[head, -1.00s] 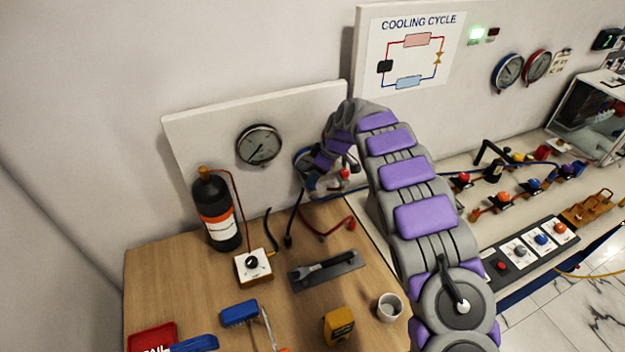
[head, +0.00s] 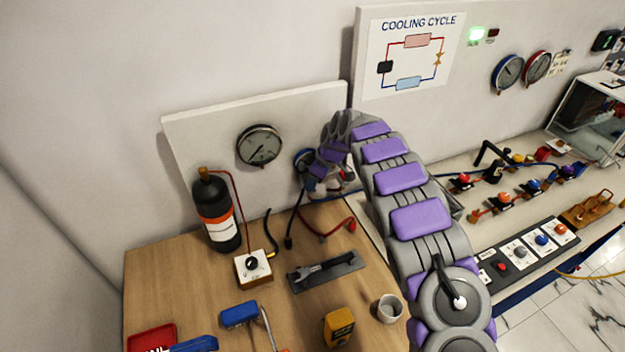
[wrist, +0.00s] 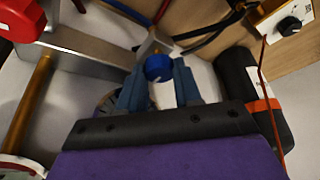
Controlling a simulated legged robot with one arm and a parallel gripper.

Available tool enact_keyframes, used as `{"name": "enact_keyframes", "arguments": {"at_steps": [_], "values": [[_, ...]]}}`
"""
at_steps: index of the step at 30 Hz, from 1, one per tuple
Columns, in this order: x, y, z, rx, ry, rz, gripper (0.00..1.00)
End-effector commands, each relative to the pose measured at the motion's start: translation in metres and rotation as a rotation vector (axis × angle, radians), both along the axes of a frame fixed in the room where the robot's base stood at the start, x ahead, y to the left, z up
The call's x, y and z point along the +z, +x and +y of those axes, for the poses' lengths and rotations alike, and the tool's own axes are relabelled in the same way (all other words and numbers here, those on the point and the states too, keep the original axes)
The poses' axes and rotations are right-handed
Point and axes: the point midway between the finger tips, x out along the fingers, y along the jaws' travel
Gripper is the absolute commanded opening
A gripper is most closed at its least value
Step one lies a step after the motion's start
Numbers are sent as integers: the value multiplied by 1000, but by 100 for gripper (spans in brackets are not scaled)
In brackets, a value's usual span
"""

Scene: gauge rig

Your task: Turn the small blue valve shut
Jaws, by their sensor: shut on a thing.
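In the wrist view, the small blue valve (wrist: 158,68) is a round blue knob on a pale metal body. My gripper (wrist: 159,82) has its two blue-grey fingers on either side of the knob and is shut on it. In the head view, my gripper (head: 312,183) is at the wall board beside a blue-rimmed gauge, and the arm comes in from the lower right. The small blue valve cannot be made out in the head view.
A black bottle (head: 215,210) with an orange band stands left on the wooden table (head: 180,285). A white box with a black knob (head: 253,267), a wrench on a dark tray (head: 325,270) and a cup (head: 389,308) lie nearer. A red valve part (wrist: 18,20) is close to my gripper.

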Motion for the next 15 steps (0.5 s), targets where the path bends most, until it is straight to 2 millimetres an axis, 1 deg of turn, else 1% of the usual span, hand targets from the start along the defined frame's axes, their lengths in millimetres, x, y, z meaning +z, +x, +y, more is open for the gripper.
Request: {"name": "enact_keyframes", "arguments": {"at_steps": [1,6,15], "values": [[0,0,0,0,0,-1,19],[0,1,0,0,1,-1,3],[2,0,0,-39,0,-1,3]]}}
